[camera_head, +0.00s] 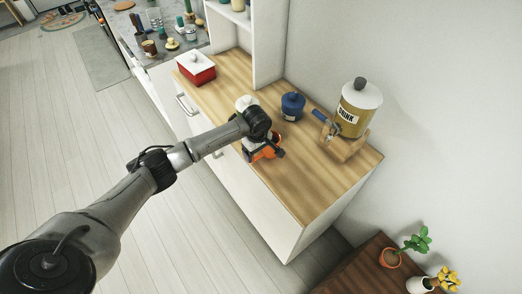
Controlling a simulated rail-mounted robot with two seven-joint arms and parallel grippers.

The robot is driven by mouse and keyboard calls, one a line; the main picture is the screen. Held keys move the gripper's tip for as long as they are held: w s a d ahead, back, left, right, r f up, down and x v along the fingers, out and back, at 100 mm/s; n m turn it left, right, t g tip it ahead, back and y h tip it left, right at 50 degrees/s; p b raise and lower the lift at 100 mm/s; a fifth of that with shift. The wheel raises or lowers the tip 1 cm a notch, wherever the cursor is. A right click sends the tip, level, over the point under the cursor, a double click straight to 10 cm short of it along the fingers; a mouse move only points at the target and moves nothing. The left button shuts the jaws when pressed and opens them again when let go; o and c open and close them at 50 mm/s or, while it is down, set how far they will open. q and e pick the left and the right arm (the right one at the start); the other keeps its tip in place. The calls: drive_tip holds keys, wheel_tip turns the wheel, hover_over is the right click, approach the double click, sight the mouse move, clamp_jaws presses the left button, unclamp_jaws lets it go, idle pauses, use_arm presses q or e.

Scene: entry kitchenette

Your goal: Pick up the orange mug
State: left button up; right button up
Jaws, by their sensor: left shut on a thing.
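The orange mug (264,153) is on or just above the wooden counter (310,190), near its front edge. My left arm reaches in from the left, and my left gripper (266,147) is shut on the mug. The gripper and wrist hide part of the mug, and I cannot tell whether its base touches the counter. My right gripper is not in view.
A blue lidded pot (292,107) and a white-lidded drink dispenser (358,108) on a wooden stand are behind the mug. A white-topped item (245,103) and a red box (195,69) are farther left. The counter's right end is clear.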

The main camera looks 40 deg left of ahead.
use_arm(q)
drive_tip(key=shift+r, duration=0.5)
drive_tip(key=w+d+r+b, duration=0.4)
drive_tip(key=d+r, duration=0.6)
drive_tip(key=d, duration=0.1)
drive_tip(key=s+d+r+m, duration=0.2)
drive_tip(key=s+d+m, duration=0.45)
drive_tip(key=m, duration=0.55)
drive_tip(key=s+d+r+m, duration=0.3)
drive_tip(key=s+r+m, duration=0.1)
drive_tip(key=s, duration=0.2)
drive_tip(key=s+a+r+p, duration=0.1)
drive_tip(key=s+r+p, duration=0.2)
drive_tip(key=r+p, duration=0.5)
drive_tip(key=s+r+p, duration=0.4)
drive_tip(key=r+p, duration=0.5)
drive_tip(key=shift+a, duration=0.35)
